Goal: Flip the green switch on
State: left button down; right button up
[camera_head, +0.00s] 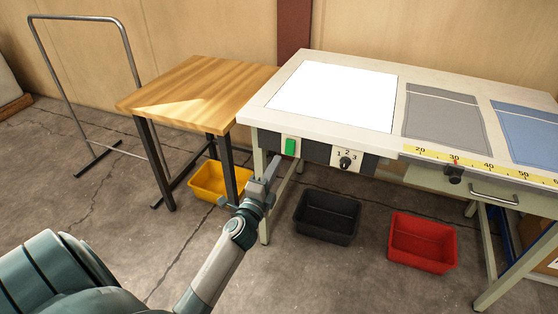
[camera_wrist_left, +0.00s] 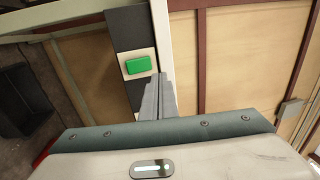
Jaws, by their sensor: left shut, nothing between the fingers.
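The green switch (camera_head: 291,147) is on a pale plate on the dark front panel of the workbench, near its left end. In the left wrist view the green switch (camera_wrist_left: 139,65) shows just above and left of my fingertips. My left gripper (camera_head: 274,161) is shut and empty, with its fingers pointing up toward the panel just left of and below the switch. In the left wrist view the shut fingers (camera_wrist_left: 158,90) overlap the edge of the panel near the switch. I cannot tell whether they touch it. My right gripper is not in view.
The workbench (camera_head: 448,86) holds a white panel (camera_head: 335,94) and grey and blue cloths. A wooden table (camera_head: 200,90) stands left. Yellow (camera_head: 207,181), black (camera_head: 327,217) and red (camera_head: 423,242) bins sit on the floor.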

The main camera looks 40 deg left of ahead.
pick_arm(q)
jog(key=s, duration=0.2)
jog(key=s+d, duration=0.1)
jog(key=s, duration=0.1)
jog(key=shift+r, duration=0.4)
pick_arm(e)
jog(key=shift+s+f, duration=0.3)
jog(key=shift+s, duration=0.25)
